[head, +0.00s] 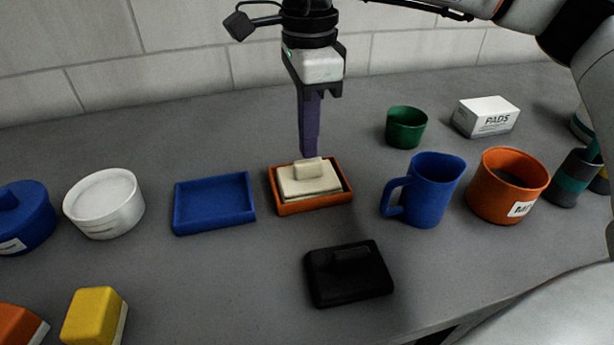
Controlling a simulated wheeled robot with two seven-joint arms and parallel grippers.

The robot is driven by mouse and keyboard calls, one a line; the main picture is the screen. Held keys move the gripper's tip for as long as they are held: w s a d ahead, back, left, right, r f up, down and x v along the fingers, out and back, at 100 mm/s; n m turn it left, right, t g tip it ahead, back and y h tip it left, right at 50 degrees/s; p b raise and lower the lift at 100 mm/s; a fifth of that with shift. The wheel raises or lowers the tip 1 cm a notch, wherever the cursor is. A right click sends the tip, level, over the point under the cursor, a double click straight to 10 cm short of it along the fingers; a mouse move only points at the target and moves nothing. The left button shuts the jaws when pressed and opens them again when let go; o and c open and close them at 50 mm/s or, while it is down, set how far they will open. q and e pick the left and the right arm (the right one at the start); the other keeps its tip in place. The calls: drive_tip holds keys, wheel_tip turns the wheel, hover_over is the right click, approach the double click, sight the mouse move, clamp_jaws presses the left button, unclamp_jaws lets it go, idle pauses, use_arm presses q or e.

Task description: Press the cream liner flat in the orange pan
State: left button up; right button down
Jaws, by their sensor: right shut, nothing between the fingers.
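The orange pan (316,208) sits on the grey bench in the middle of the head view. The cream liner (297,191) lies in it, a flat slab with a small raised block on top. The liner seems to sit a little above the pan's rim; I cannot tell if it touches the floor of the pan. My right gripper (309,154) points straight down with its purple fingers shut and empty. Its tips are just above or behind the liner's raised block; contact cannot be told. My left gripper is not in view.
A blue tray (214,226) stands left of the pan, and a blue mug (432,190) stands right. A black block-like object (348,275) lies in front. An orange pot (507,190), green cup (406,127) and white box (486,117) stand further right. A white bowl (104,205) stands left.

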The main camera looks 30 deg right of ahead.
sight(308, 161)
drive_tip(key=shift+f+b, duration=0.5)
drive_tip(key=shift+f, duration=0.3)
idle(0.9)
wheel_tip(308, 161, up, 8)
drive_tip(key=p, duration=0.6)
drive_tip(key=shift+r, duration=0.15)
idle(0.6)
